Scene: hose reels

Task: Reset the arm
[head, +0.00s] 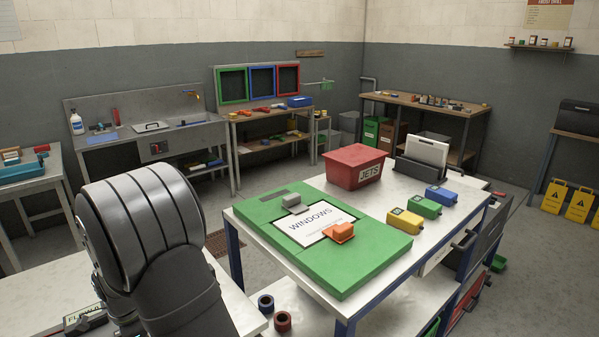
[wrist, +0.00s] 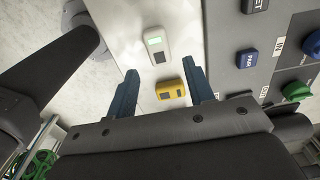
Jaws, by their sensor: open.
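My gripper (wrist: 160,68) shows in the wrist view with its two dark blue fingers spread apart. It is open and nothing is held between the fingers. A yellow device (wrist: 170,89) lies beyond the gap between the fingers, and a white device (wrist: 157,44) with a small green screen lies just above it in the picture. I cannot tell how far the fingertips are from them. In the head view only my bulky grey arm shows at the lower left, and the gripper is hidden or out of frame.
In the wrist view, a grey panel (wrist: 238,75) with blue buttons and a green knob (wrist: 296,91) is at right.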

